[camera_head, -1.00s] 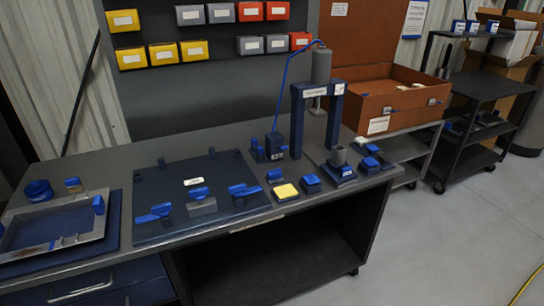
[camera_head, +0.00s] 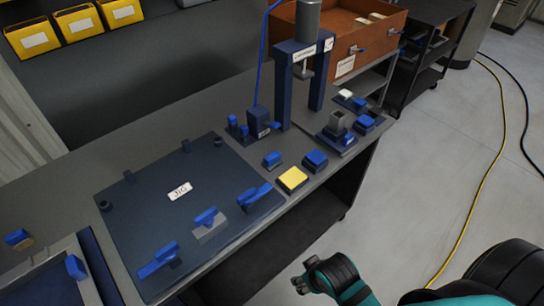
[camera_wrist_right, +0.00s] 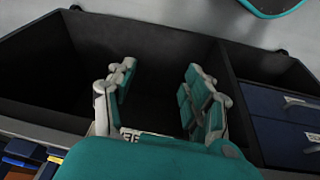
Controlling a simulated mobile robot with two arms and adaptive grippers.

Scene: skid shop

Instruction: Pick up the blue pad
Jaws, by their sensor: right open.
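A small blue square pad (camera_head: 315,160) on a dark base lies on the workbench near its front edge, right behind a yellow pad (camera_head: 292,179). Another blue-topped block (camera_head: 365,124) sits further right beside the press. My right gripper (camera_head: 306,276) is low in the head view, in front of the bench and well apart from the pads. In the right wrist view my right gripper (camera_wrist_right: 163,98) is open and empty, facing the dark open shelf under the bench. No pad can be made out between its fingers. My left gripper is not in view.
A dark jig plate (camera_head: 180,165) with blue clamps covers the middle of the workbench. A blue press (camera_head: 284,95) stands behind the pads. The bench edge and shelf (camera_wrist_right: 165,45) lie between gripper and pads.

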